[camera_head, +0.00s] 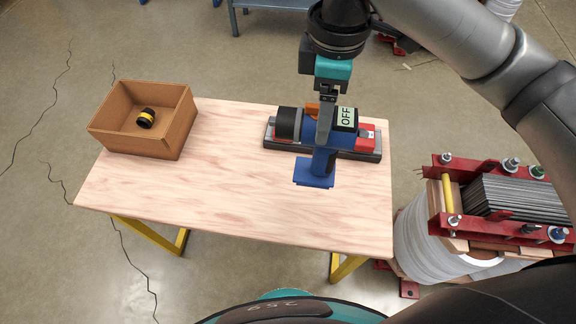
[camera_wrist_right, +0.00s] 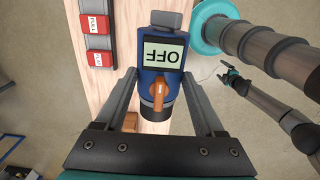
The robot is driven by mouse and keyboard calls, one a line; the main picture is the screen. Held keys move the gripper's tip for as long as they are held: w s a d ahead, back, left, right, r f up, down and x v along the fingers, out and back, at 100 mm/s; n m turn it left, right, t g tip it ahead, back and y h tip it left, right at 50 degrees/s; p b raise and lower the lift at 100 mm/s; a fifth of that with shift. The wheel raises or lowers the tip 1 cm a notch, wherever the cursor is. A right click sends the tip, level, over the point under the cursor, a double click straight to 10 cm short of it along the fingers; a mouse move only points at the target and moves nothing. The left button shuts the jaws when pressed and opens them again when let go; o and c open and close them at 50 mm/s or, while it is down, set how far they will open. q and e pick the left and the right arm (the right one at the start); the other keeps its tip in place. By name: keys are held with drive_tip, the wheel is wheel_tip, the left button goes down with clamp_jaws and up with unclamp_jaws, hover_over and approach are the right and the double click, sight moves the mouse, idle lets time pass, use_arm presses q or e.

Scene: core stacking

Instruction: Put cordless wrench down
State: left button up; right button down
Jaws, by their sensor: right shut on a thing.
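The cordless wrench (camera_head: 323,161) has a blue body, a dark round nose pointing left, an orange switch and a screen reading OFF. My right gripper (camera_head: 327,112) comes down from above and is shut on it. In the right wrist view the wrench (camera_wrist_right: 160,70) is between the two fingers of the right gripper (camera_wrist_right: 163,92), with its screen and orange switch showing. The wrench is over a grey holder with red parts (camera_head: 367,133) on the table's right side and hides part of it. I cannot tell whether the wrench touches the holder or table.
An open cardboard box (camera_head: 176,136) with a black and yellow part (camera_head: 146,118) stands at the left of the wooden table (camera_head: 215,185). The table's middle and front are clear. A large coil with a red frame (camera_head: 445,218) stands right of the table.

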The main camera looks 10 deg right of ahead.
sight(314, 171)
wheel_tip(314, 171, down, 12)
drive_tip(key=b, duration=0.2)
drive_tip(key=shift+w+a+b, duration=0.1)
drive_tip(key=shift+b, duration=0.25)
wheel_tip(314, 171, down, 6)
drive_tip(key=shift+b, duration=0.75)
drive_tip(key=shift+f, duration=0.2)
unclamp_jaws()
wheel_tip(314, 171, up, 12)
drive_tip(key=p, duration=0.3)
